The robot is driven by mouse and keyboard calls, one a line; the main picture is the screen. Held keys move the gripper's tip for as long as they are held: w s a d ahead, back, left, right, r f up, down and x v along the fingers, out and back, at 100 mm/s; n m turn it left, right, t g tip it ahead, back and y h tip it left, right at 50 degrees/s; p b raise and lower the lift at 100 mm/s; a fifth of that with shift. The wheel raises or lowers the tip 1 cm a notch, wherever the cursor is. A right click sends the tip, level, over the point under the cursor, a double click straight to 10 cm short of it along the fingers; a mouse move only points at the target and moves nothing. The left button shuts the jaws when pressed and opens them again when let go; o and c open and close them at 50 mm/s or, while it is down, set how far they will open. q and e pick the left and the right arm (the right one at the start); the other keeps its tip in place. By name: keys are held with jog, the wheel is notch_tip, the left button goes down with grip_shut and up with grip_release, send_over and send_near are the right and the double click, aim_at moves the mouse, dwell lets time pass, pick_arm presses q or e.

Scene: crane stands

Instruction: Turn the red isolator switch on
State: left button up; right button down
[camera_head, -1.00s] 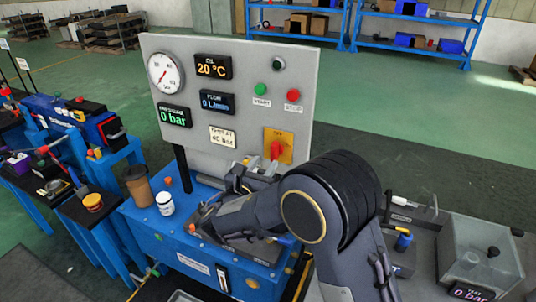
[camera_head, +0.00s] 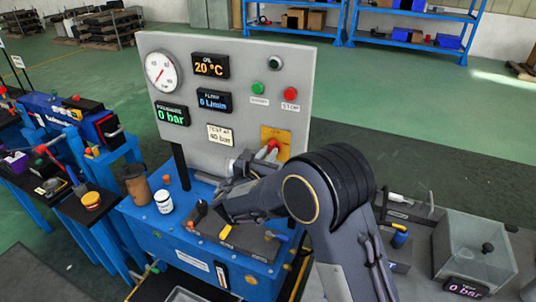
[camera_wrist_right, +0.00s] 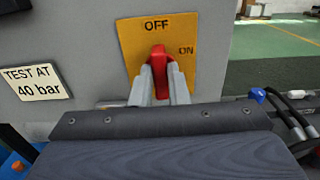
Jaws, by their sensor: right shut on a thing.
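The red isolator switch (camera_head: 272,146) sits on a yellow plate (camera_head: 283,138) at the lower right of the grey panel. In the right wrist view, the red handle (camera_wrist_right: 159,56) stands upright, its top under the word OFF on the yellow plate (camera_wrist_right: 184,28). ON is printed to its right. My right gripper (camera_wrist_right: 160,80) is shut on the handle, one grey finger on each side. In the head view my right gripper (camera_head: 266,156) reaches the switch from the front, and the arm hides part of the bench below. My left gripper is not in view.
The grey panel (camera_head: 226,108) carries a gauge (camera_head: 161,71), displays, a green button (camera_head: 257,88) and a red button (camera_head: 290,94). A brown cup (camera_head: 137,184) and a white jar (camera_head: 163,201) stand on the blue bench to the left. A clear box (camera_head: 470,245) is at right.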

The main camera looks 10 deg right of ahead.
jog(key=shift+s+d+f+m+b, duration=0.15)
jog(key=shift+m+b, duration=2.85)
jog(key=shift+b, duration=1.7)
jog(key=shift+d+f+m+b, duration=0.1)
jog(key=shift+f+m+b, duration=0.1)
jog(key=shift+m+b, duration=3.65)
jog(key=shift+s+d+f+m+b, duration=0.15)
jog(key=shift+m+b, duration=2)
jog(key=shift+b, duration=3.35)
jog(key=c, duration=1.4)
grip_release()
